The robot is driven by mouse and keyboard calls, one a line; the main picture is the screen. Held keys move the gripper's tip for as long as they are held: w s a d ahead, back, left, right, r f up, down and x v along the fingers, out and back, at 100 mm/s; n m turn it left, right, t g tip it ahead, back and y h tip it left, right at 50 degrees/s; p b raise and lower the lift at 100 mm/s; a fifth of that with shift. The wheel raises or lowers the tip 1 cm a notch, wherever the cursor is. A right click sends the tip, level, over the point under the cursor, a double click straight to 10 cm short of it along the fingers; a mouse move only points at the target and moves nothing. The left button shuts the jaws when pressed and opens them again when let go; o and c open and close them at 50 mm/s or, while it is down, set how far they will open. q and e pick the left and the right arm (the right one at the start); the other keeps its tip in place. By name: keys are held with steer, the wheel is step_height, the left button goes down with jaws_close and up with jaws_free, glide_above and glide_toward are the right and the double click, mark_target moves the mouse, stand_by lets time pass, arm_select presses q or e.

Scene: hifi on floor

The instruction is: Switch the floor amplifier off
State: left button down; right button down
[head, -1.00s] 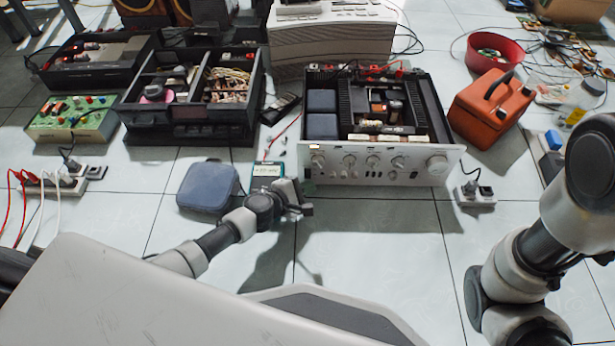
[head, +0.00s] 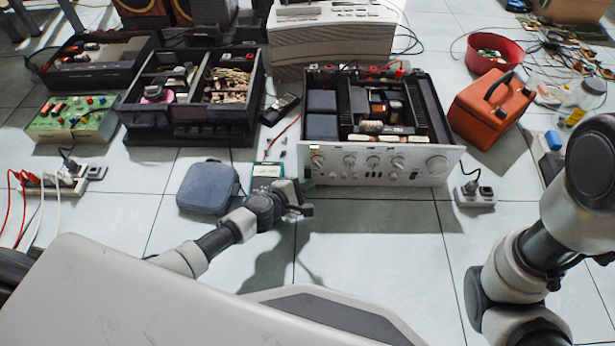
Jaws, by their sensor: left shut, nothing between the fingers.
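The floor amplifier (head: 408,178) stands open-topped in the middle of the head view. Its silver front panel carries a row of knobs, a larger knob (head: 437,164) at the right end and small buttons below. A small pale yellow patch (head: 315,148) shows at the panel's upper left; whether it is lit is hard to tell. My left gripper (head: 303,209) is shut and empty, just in front of the panel's lower left corner, seemingly apart from it. My right arm shows at the right edge, but its gripper is out of view.
A blue-grey case (head: 208,187) lies left of my left gripper. A small meter (head: 266,171) lies behind my left wrist. An orange box (head: 491,108) and a power strip (head: 475,195) stand right of the amplifier.

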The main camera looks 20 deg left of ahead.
arm_select(q)
steer(key=shift+w, duration=0.1)
stand_by(0.7)
steer(key=shift+w+a, duration=0.1)
steer(key=shift+w, duration=0.25)
steer(key=shift+w+a, duration=0.1)
steer(key=shift+w, duration=0.15)
stand_by(0.6)
steer(key=shift+s, duration=0.15)
steer(key=shift+s+d, duration=0.2)
steer(key=shift+s, duration=0.35)
steer(key=shift+s+d+r+p, duration=0.1)
steer(key=shift+s+d+p, duration=0.1)
steer(key=shift+s+p, duration=0.3)
steer(key=shift+s+d+r+p, duration=0.1)
steer(key=shift+s+d+p, duration=0.05)
steer(key=shift+s, duration=0.5)
steer(key=shift+s+d+r+p, duration=0.1)
steer(key=shift+s+d+p, duration=0.1)
steer(key=shift+s, duration=0.4)
steer(key=shift+s+d+p, duration=0.1)
steer(key=shift+s+d, duration=0.05)
steer(key=shift+s, duration=0.45)
